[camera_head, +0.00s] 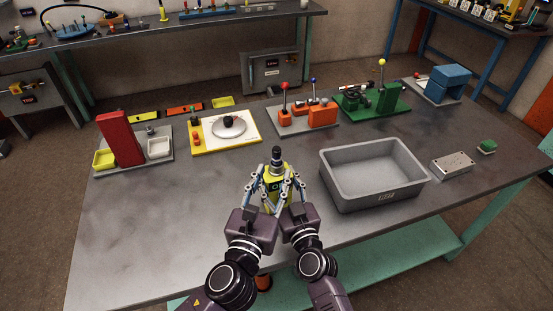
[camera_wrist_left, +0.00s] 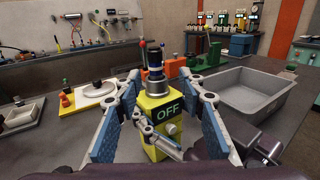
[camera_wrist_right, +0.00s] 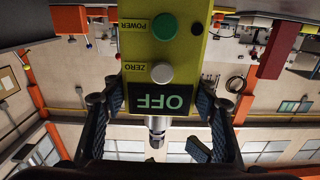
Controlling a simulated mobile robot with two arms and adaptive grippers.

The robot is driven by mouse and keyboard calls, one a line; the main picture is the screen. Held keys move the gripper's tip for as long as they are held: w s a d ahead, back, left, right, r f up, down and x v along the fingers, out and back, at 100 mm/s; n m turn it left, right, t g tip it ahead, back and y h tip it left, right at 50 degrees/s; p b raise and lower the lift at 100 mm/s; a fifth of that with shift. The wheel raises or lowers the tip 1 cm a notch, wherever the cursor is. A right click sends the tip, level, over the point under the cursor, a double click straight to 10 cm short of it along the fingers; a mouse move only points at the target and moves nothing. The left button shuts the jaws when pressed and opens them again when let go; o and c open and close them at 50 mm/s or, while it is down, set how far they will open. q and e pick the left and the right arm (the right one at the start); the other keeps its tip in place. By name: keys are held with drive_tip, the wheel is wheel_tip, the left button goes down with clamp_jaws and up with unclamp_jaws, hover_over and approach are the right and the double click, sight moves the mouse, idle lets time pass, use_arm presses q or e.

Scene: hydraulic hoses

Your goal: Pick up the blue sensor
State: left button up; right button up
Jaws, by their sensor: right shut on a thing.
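A yellow box-shaped device (camera_head: 270,186) with an OFF display stands upright above the near middle of the table. It also shows in the left wrist view (camera_wrist_left: 158,112) and the right wrist view (camera_wrist_right: 165,75). A dark cylinder with a bluish band (camera_wrist_left: 154,72), which looks like the blue sensor, sits upright on its top; it also shows in the head view (camera_head: 276,156). My right gripper (camera_wrist_right: 158,105) is shut on the yellow device. My left gripper (camera_wrist_left: 157,88) is open, its fingers either side of the device and cylinder, apparently without gripping.
A grey bin (camera_head: 372,202) stands just to the right. A grey box (camera_head: 452,164) and a green-topped piece (camera_head: 487,147) lie farther right. Behind stand a red stand (camera_head: 120,135), a yellow board (camera_head: 225,145), an orange fixture (camera_head: 322,116) and a green fixture (camera_head: 385,102). The left front table is clear.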

sight(275, 161)
use_arm(q)
drive_tip(key=shift+a+x, duration=0.2)
drive_tip(key=shift+x, duration=1.55)
drive_tip(key=shift+a+x, duration=0.15)
drive_tip(key=shift+x, duration=1.6)
clamp_jaws()
